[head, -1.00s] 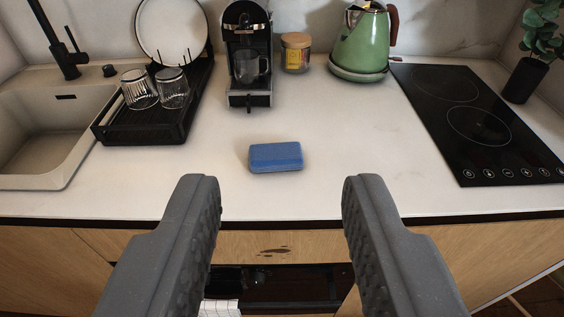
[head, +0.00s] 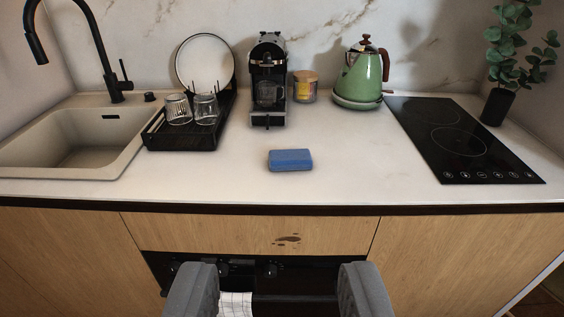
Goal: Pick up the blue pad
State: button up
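The blue pad (head: 290,160) lies flat on the white countertop (head: 340,175), near the front edge and a little right of the middle of the picture. My gripper (head: 278,275) is open and empty at the bottom of the head view. Its two dark grey fingers are wide apart, in front of the oven and low in the picture. The pad appears beyond and above the fingers, with clear space between. Nothing hides the pad.
Behind the pad stand a coffee machine (head: 268,85), a jar (head: 305,87) and a green kettle (head: 362,75). A black dish rack (head: 180,138) with glasses and the sink (head: 75,140) are left. A black hob (head: 458,140) is right. The counter around the pad is clear.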

aim_at(291, 160)
jog(key=i, duration=1.25)
jog(key=z, duration=0.55)
